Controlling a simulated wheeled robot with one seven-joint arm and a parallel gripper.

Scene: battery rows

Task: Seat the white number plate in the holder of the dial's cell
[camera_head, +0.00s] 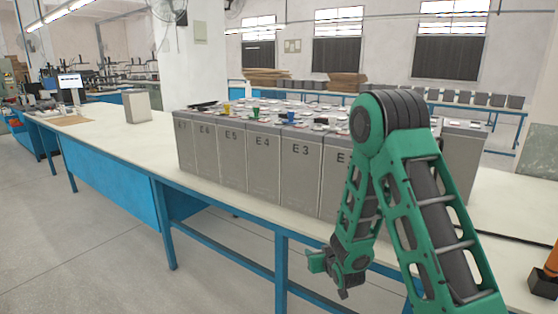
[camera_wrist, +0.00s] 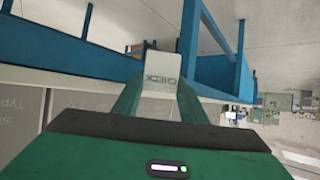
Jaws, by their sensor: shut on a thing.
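My gripper (camera_head: 325,264) hangs low in front of the bench edge, below the cells, in the head view. In the wrist view its fingers (camera_wrist: 158,98) are shut on a small white plate (camera_wrist: 161,68). The plate shows the word CHECK, turned upside down in this view; no number is readable on it. A row of grey cells (camera_head: 232,160) stands on the bench, with labels such as E6, E5, E4 and E3 on their fronts. My arm hides the cells at the right. Small items lie on the cell tops, but I cannot make out the dial or a holder.
Blue bench legs and rails (camera_head: 281,268) are close to my gripper. An orange and black object (camera_head: 546,276) is at the right edge.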

